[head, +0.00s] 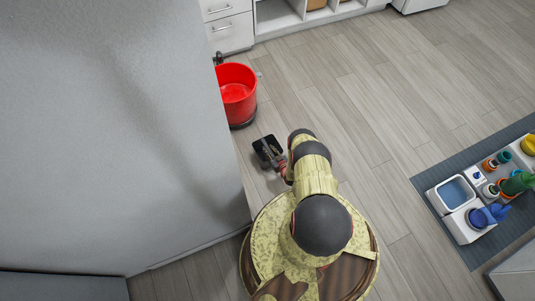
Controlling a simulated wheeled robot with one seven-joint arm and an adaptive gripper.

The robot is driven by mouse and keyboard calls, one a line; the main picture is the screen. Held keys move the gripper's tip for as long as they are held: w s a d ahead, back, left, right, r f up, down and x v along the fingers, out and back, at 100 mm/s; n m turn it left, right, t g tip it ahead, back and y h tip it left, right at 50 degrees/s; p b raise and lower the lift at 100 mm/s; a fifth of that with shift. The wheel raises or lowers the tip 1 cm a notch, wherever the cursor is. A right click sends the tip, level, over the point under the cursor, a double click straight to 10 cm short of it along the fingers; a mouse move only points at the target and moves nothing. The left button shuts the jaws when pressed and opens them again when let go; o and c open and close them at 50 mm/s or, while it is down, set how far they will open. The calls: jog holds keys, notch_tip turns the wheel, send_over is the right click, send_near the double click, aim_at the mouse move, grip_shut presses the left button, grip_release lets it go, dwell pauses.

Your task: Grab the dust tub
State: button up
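A red bucket (238,90) stands on the floor beyond the tub, beside a large grey surface (110,130) on the left. A grey mat (425,183) with white containers and several bottles lies at right. White cabinets (232,33) stand at the back. The wooden floor between is clear.

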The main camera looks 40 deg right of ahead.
grip_shut()
dwell(0.6)
